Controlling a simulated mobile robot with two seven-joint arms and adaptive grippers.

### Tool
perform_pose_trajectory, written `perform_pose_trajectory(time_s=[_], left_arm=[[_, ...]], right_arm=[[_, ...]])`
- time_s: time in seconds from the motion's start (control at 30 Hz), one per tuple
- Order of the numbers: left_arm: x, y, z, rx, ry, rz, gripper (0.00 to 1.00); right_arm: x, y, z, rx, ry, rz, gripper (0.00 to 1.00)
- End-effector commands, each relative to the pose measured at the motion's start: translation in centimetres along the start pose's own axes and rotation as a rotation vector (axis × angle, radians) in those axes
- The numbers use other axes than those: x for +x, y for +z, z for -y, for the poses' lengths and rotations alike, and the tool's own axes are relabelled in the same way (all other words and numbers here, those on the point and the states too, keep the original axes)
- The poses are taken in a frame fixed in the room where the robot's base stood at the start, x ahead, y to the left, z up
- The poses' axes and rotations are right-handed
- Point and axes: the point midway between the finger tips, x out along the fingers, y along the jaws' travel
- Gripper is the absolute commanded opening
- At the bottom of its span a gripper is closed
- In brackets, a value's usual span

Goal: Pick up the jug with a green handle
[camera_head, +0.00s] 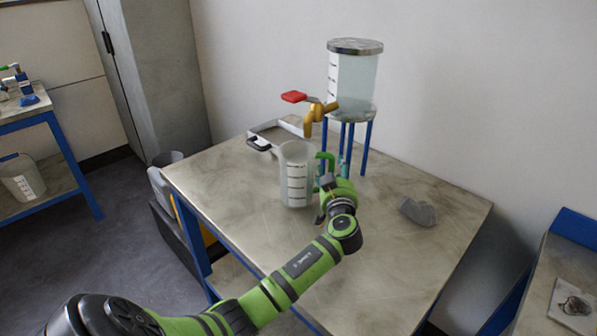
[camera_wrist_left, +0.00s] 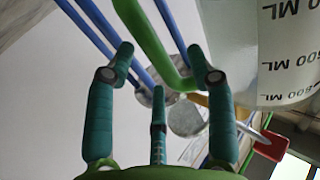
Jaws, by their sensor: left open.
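The clear jug (camera_head: 296,181) with dark measuring marks stands upright on the table, below the tap. Its green handle (camera_head: 327,158) is on its right side. My left gripper (camera_head: 326,186) is at the handle side of the jug, and its palm hides part of the fingers in the head view. In the left wrist view the teal fingers (camera_wrist_left: 162,62) are spread open, with the green handle (camera_wrist_left: 152,40) passing between them and the jug wall (camera_wrist_left: 285,50) at upper right. I cannot tell whether a finger touches the handle. My right gripper is not in view.
A clear tank (camera_head: 355,80) on a blue-legged stand has a brass tap (camera_head: 318,112) with a red lever (camera_head: 293,97), close behind and above the jug. A grey lump (camera_head: 417,211) lies on the table's right. The table (camera_head: 390,270) is clear at front.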

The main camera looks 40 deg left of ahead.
Motion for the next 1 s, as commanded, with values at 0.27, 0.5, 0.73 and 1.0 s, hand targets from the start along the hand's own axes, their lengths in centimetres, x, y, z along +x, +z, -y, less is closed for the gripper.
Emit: perform_pose_trajectory(time_s=[0.27, 0.5, 0.73, 1.0], left_arm=[[2.1, 0.1, 0.0, 0.001, 0.001, 0.001, 0.55], [2.0, 0.1, -0.1, 0.000, 0.001, 0.001, 0.35], [2.1, -0.1, -0.1, 0.002, 0.001, -0.004, 0.00], [2.0, -0.2, -0.1, 0.000, 0.001, -0.003, 0.00]], right_arm=[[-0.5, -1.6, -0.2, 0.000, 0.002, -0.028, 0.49], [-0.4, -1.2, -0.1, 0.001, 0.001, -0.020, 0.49], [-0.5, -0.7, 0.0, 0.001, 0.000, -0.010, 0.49], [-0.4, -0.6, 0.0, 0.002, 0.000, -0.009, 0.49]])
